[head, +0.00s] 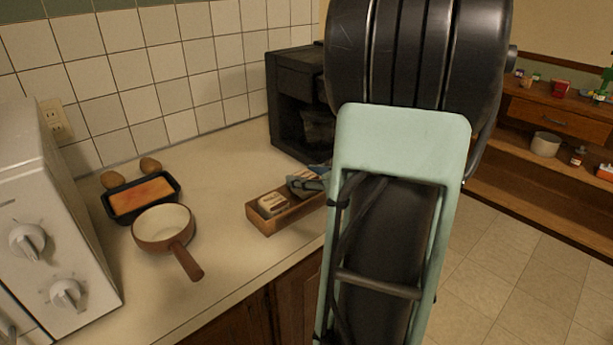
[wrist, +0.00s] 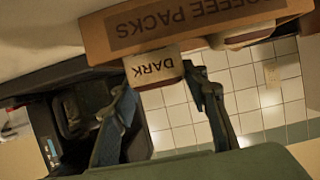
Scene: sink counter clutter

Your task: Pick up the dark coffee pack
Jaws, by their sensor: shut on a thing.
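The dark coffee pack (wrist: 152,69), a pale pack with "DARK" printed on it, is between the two fingers of my gripper (wrist: 163,82) in the wrist view. My gripper is shut on it. The pack is at the wooden coffee packs box (wrist: 190,22), overlapping its rim; I cannot tell whether it is clear of the box. In the head view my gripper (head: 308,183) is at the right end of the box (head: 292,217), partly hidden by my arm. The held pack is hidden there. Another pale pack (head: 271,204) sits in the box's left part.
A black coffee machine (head: 291,100) stands right behind the box. A brown pan (head: 163,232), a baking tray with orange food (head: 141,198) and a white oven (head: 50,215) are on the left. The counter (head: 225,170) between pan and box is clear.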

